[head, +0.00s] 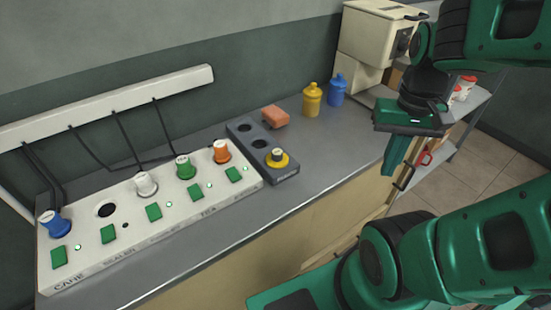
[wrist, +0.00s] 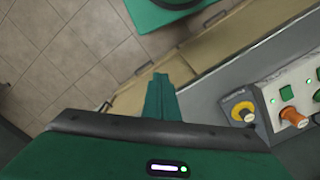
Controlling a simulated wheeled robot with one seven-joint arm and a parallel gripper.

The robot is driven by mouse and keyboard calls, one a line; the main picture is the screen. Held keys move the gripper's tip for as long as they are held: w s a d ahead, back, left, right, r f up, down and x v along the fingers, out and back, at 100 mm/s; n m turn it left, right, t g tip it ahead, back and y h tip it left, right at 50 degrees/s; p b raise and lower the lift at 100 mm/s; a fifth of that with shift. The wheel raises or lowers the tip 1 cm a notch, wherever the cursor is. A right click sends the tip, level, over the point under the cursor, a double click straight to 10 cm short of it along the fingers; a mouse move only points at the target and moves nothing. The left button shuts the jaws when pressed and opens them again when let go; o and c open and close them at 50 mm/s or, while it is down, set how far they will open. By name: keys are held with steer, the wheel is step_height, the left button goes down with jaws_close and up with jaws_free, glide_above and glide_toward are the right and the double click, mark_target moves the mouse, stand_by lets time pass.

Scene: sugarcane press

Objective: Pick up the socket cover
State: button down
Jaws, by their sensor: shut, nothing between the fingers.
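What looks like the socket cover, a yellow disc with a dark and pale knob (head: 278,159), sits in the near end of a dark grey holder (head: 285,172) on the counter. The holder's other two round holes are empty. In the wrist view the yellow disc (wrist: 243,111) is at the right. My gripper (head: 393,168) is shut and empty, to the right of the cover, past the counter's front edge and pointing down. Its closed green fingers (wrist: 161,96) show in the wrist view over the cabinet front and floor, well left of the cover.
A white socket panel (head: 150,214) with blue, white, green and orange plugs, green switches and one open dark socket (head: 105,210) fills the left counter. A reddish block (head: 275,117), yellow bottle (head: 312,99), blue bottle (head: 337,90) and cream machine (head: 375,45) stand behind. The counter front (head: 325,178) is clear.

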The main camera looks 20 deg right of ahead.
steer(key=c, duration=2.5)
jaws_free()
steer(key=o, duration=0.5)
steer(key=shift+s+r, duration=0.2)
steer(key=shift+s, duration=0.15)
steer(key=o, duration=0.5)
steer(key=shift+a+r+n, duration=0.1)
steer(key=shift+r+n, duration=0.15)
steer(key=shift+n, duration=0.15)
steer(key=shift+o, duration=0.6)
steer(key=w+a+r+n, duration=0.1)
steer(key=w+a+n, duration=0.1)
steer(key=w+n, duration=0.5)
steer(key=n, duration=2)
glide_toward(277, 151)
steer(key=f, duration=0.3)
steer(key=shift+s+a, duration=0.1)
steer(key=shift+a, duration=0.15)
steer(key=shift+s+d+f, duration=0.1)
steer(key=shift+f, duration=1.45)
steer(key=shift+d+f, duration=0.1)
steer(key=shift+f, duration=1.5)
